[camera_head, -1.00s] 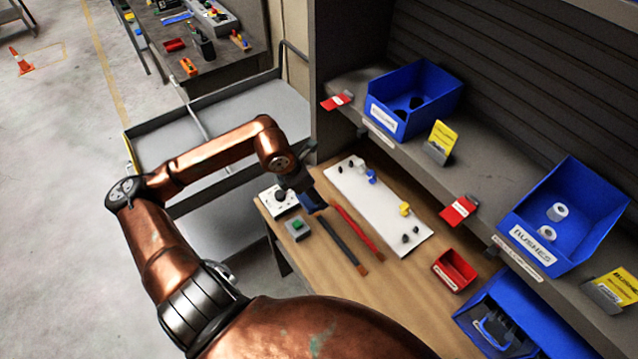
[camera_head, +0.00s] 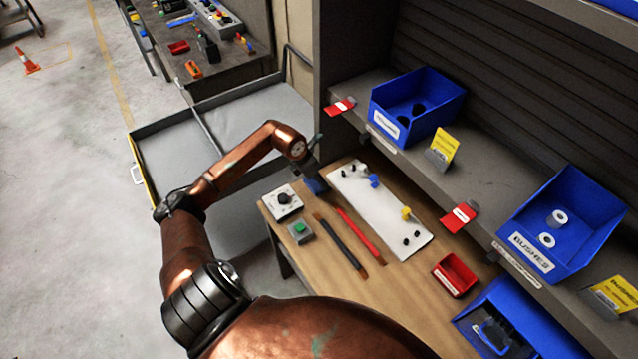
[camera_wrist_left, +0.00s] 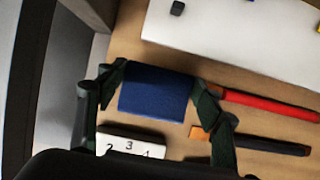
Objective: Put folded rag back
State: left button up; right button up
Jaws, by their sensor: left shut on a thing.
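The folded rag (camera_head: 316,186) is a small dark blue block near the far left end of the wooden bench (camera_head: 300,265), beside the white board. It also shows in the left wrist view (camera_wrist_left: 157,93), between the two fingers. My left gripper (camera_head: 313,177) is shut on the rag, with one finger at each side of it in the left wrist view (camera_wrist_left: 157,88). I cannot tell whether the rag touches the bench top. My right gripper is not in view.
A white dial box (camera_head: 283,203), a green-button box (camera_head: 301,232), a black-handled tool (camera_head: 340,243) and a red-handled tool (camera_head: 358,232) lie near the rag. A white board (camera_head: 390,215) with pegs is to the right. A shelf (camera_head: 350,91) with blue bins stands behind.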

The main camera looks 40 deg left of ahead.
aim_at(309, 186)
pick_arm(q)
jog(key=shift+w+a+f, duration=0.1)
jog(key=shift+w+f, duration=0.1)
jog(key=shift+f, duration=0.15)
jog(key=shift+f+p, duration=0.35)
jog(key=shift+f, duration=1.05)
jog(key=shift+f, duration=0.1)
jog(key=o, duration=1.1)
jog(key=v, duration=1.1)
jog(key=shift+b, duration=0.3)
jog(key=shift+s+a+r, duration=0.1)
jog(key=shift+s+r, duration=0.1)
jog(key=shift+r, duration=0.4)
